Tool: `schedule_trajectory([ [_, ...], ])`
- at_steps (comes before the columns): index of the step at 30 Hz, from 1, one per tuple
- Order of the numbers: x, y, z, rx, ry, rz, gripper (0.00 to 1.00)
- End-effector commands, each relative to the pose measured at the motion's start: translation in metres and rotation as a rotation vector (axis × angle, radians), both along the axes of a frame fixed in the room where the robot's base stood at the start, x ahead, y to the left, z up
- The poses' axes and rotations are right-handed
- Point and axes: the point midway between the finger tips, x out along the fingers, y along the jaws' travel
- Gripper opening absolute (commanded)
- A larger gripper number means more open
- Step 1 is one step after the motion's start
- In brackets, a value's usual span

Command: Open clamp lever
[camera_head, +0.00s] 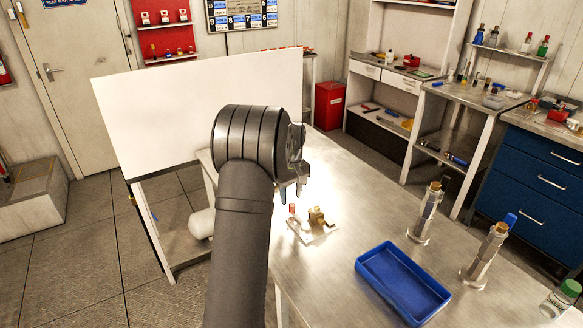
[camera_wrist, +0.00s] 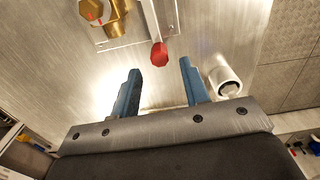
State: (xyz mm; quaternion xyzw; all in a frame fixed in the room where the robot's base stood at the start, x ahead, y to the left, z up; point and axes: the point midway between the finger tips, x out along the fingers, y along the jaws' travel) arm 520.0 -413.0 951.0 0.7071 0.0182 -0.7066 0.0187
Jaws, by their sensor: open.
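The clamp sits on a pale base plate (camera_head: 314,235) on the metal table, with a brass body (camera_head: 318,216) and a red lever tip (camera_head: 292,209). In the wrist view the red lever tip (camera_wrist: 159,54) lies just ahead of the gap between the fingertips, near the plate edge. The brass body (camera_wrist: 118,18) is cut off at the top of that view. My gripper (camera_head: 292,192) is above the clamp, pointing down. Its blue-grey fingers (camera_wrist: 160,65) are apart with nothing held between them. I cannot tell the lever's exact angle.
A blue tray (camera_head: 402,285) lies right of the clamp. A green-capped jar (camera_head: 561,298) is at the right. A white panel (camera_head: 200,105) stands behind my arm.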

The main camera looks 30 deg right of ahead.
Motion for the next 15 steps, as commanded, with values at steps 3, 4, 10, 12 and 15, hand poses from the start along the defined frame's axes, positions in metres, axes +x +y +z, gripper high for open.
schedule_trajectory([
  [3,0.001,-0.001,0.032,-0.004,-0.004,0.0,0.42],
  [4,0.001,-0.001,0.039,-0.003,-0.003,0.0,0.42],
  [10,0.0,0.0,0.088,-0.003,-0.003,0.0,0.42],
  [12,0.0,-0.001,0.103,-0.003,-0.003,0.0,0.42],
  [15,0.0,-0.001,0.119,-0.002,-0.002,0.0,0.42],
])
